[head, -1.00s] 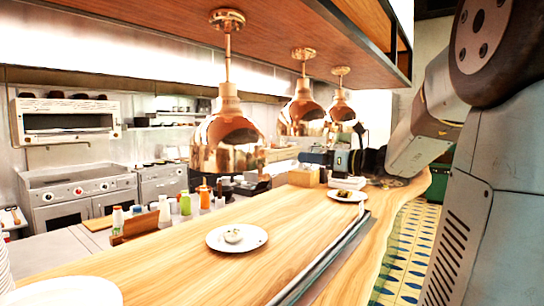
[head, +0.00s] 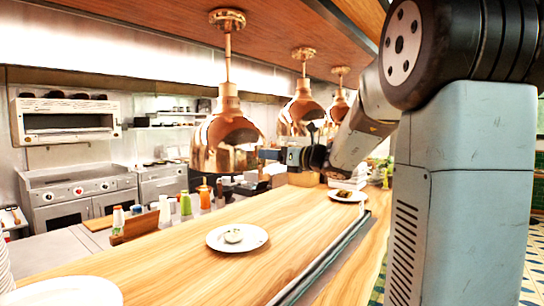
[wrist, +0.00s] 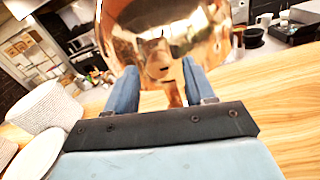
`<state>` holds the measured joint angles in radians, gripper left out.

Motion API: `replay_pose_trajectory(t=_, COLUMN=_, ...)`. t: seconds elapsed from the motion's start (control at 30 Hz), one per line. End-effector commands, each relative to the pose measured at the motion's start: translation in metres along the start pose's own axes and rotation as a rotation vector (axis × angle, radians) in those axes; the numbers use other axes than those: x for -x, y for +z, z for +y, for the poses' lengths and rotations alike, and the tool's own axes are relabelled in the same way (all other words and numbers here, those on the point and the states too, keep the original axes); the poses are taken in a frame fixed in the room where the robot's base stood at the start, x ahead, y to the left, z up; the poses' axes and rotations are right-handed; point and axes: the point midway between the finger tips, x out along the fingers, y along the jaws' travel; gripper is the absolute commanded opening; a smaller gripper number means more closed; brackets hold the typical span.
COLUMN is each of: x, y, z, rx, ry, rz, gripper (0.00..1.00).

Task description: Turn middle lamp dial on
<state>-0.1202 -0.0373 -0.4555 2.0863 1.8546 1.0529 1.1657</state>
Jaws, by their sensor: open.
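Three copper heat lamps hang in a row over the wooden counter: the near lamp (head: 224,140), the middle lamp (head: 302,112) and the far lamp (head: 340,106). I cannot make out a dial on the middle lamp. My gripper (head: 270,154) is open and empty, below the middle lamp in the picture and right beside the near lamp's lower edge. In the wrist view, my gripper (wrist: 159,80) has its two blue fingers apart, with a large shiny copper shade (wrist: 165,30) just beyond them. I cannot tell for certain which lamp that is, or whether the fingers touch it.
The wooden counter (head: 180,262) carries a plate with a small bowl (head: 237,237) and a farther plate with food (head: 346,196). Stacked plates (wrist: 45,108) stand at the left in the wrist view. Space above the near counter is clear.

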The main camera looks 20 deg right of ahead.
Motion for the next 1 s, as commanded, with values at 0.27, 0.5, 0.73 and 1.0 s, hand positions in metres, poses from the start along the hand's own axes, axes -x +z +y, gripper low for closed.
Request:
replay_pose_trajectory(t=0.27, x=-0.0038, y=0.0001, z=0.0002, rx=0.0, ry=0.0, rz=0.0, gripper=0.54)
replay_pose_trajectory(t=0.5, x=-0.0036, y=0.0001, z=0.0002, rx=0.0, ry=0.0, rz=0.0, gripper=0.39)
replay_pose_trajectory(t=0.73, x=-0.0035, y=0.0001, z=0.0002, rx=0.0, ry=0.0, rz=0.0, gripper=0.17)
replay_pose_trajectory(t=1.0, x=-0.0034, y=0.0001, z=0.0001, rx=0.001, ry=0.0, rz=0.0, gripper=0.0)
